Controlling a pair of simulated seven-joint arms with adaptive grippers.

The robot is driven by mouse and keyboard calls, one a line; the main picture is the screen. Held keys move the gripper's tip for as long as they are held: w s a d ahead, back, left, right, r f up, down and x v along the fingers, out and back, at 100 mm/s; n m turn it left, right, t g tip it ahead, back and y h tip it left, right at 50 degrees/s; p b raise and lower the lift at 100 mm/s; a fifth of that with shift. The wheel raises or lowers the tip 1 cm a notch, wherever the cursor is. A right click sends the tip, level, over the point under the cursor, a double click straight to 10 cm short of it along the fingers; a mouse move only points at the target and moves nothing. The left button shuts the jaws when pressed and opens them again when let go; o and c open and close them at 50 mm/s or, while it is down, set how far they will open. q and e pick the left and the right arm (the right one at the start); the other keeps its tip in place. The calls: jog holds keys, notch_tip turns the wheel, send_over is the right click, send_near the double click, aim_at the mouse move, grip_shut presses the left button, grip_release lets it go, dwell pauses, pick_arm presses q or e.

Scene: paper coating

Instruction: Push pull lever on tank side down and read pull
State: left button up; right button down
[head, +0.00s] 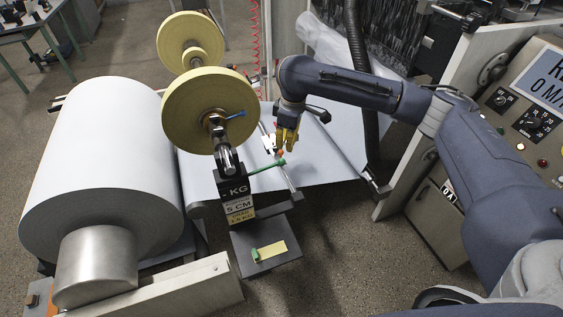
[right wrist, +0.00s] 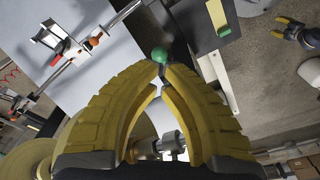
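My right gripper (head: 287,141), with yellow fingers, is over the tank side, just above a lever with a green knob (head: 282,162). In the right wrist view, the right gripper's fingertips (right wrist: 160,68) meet just behind the green knob (right wrist: 160,54). The fingers look shut, and I cannot tell whether they touch the knob. A black readout block (head: 238,208) with "KG" and "CM" labels stands below the lever. My left gripper (right wrist: 283,28) shows small at the right of the right wrist view, with its yellow fingers apart.
A large white paper roll (head: 100,150) stands at left. Two yellow discs (head: 210,110) are beside the lever. A paper sheet (head: 325,150) spreads behind it. A control panel (head: 535,125) is at right. A dark plate (head: 270,268) with a yellow label lies below the block.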

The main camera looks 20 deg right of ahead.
aim_at(284, 160)
jog(key=shift+f, duration=0.1)
jog(key=shift+w+a+f, duration=0.15)
jog(key=shift+f, duration=1.55)
jog(key=shift+w+a+f, duration=0.1)
jog(key=shift+a+f, duration=0.05)
jog(key=shift+f, duration=1.55)
notch_tip(284, 160, down, 4)
jog(key=shift+f, duration=0.25)
